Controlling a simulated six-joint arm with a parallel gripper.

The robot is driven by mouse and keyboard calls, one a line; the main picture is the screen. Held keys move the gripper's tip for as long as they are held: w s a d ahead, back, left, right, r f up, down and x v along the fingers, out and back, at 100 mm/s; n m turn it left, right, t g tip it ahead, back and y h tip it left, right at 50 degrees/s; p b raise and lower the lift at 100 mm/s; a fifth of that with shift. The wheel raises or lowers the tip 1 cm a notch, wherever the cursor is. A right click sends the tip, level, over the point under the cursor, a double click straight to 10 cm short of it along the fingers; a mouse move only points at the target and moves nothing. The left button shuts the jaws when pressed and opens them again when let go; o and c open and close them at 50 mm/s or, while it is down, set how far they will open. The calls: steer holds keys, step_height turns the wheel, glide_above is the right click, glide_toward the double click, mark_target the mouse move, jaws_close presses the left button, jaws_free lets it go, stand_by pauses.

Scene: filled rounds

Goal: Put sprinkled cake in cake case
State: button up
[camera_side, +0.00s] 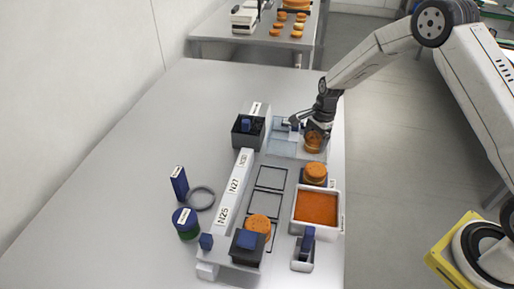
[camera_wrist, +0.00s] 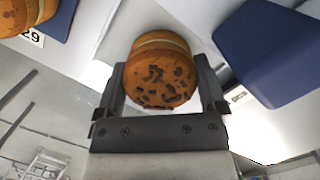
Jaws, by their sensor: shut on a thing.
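The sprinkled cake (camera_wrist: 160,72) is a round orange filled cake with a pale middle layer and dark flecks on its face. My gripper (camera_wrist: 162,92) is shut on it, one finger on each side. In the side view the cake (camera_side: 313,144) hangs under my gripper (camera_side: 317,127) at the right edge of a pale bluish clear tray (camera_side: 283,149), which may be the cake case. I cannot tell whether the cake touches the tray. My gripper hides part of that tray.
Another cake (camera_side: 315,171) stands nearer, behind a white bin of orange crumbs (camera_side: 317,208). A third cake (camera_side: 258,224) is by a dark block (camera_side: 246,241). A black box (camera_side: 248,131) stands left of the tray. Empty black-outlined squares (camera_side: 270,178) lie mid-table.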

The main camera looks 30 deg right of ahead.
steer(key=shift+f, duration=0.15)
steer(key=o, duration=0.5)
steer(key=r, duration=0.4)
steer(key=d+r, duration=0.1)
steer(key=r, duration=0.7)
steer(key=shift+d+r, duration=0.15)
steer(key=shift+d, duration=0.25)
steer(key=shift+s, duration=0.1)
